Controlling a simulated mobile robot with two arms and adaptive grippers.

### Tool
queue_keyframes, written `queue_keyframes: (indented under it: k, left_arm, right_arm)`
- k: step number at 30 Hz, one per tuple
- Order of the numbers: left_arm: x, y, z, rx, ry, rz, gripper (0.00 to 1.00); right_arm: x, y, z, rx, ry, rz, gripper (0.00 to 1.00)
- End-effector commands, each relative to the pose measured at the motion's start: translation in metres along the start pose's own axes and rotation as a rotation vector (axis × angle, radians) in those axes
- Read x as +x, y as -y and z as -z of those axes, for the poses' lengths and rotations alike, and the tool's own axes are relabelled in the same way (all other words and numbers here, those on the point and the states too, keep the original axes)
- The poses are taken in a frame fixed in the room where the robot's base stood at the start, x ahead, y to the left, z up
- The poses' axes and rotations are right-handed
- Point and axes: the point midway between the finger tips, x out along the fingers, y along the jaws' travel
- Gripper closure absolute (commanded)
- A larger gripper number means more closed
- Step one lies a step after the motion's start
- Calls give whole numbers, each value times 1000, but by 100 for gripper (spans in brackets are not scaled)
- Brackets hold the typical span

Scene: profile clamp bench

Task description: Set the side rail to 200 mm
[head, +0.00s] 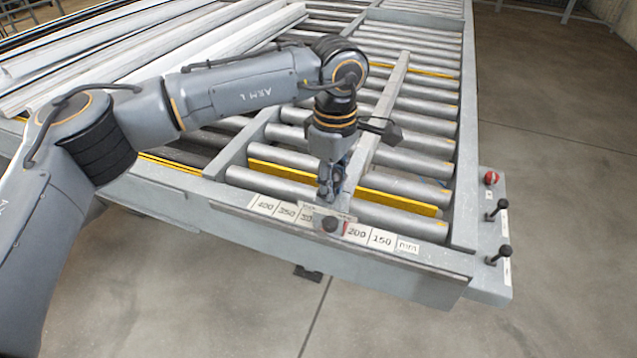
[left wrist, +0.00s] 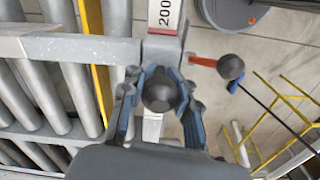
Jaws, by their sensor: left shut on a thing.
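The side rail (head: 378,135) is a grey bar lying across the rollers; it also shows in the left wrist view (left wrist: 85,48). My left gripper (head: 330,197) is at its front end, pointing down. In the left wrist view its blue-padded fingers (left wrist: 158,92) are shut around a dark round knob (left wrist: 160,93). The scale (head: 381,240) reads 400, 350, part of 300, then 200, 150 and mm. The pointer is near the 200 label's left side. My right gripper is out of view.
Two black-knobbed levers (head: 497,210) and a red button (head: 491,178) are on the bench's right edge. Long pale profiles (head: 150,50) lie at the back left. Open concrete floor (head: 560,200) lies to the right.

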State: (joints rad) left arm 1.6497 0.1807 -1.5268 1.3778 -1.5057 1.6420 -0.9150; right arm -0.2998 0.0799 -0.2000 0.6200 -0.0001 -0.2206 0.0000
Motion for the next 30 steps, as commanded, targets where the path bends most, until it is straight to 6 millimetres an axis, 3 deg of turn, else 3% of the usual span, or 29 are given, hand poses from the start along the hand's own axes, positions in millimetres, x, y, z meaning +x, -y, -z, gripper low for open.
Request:
queue_keyframes:
  k: [8,9,13,23,30]
  left_arm:
    - [1,1,-1,2,2,4,100]
    - [1,1,-1,2,2,4,70]
    - [1,1,-1,1,1,3,46]
    - [-2,0,0,0,0,1,46]
    - [-36,-1,0,-1,0,-3,46]
  right_arm:
    - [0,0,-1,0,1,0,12]
    - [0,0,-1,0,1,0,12]
    - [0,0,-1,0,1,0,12]
    - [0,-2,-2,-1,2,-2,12]
    - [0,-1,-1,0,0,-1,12]
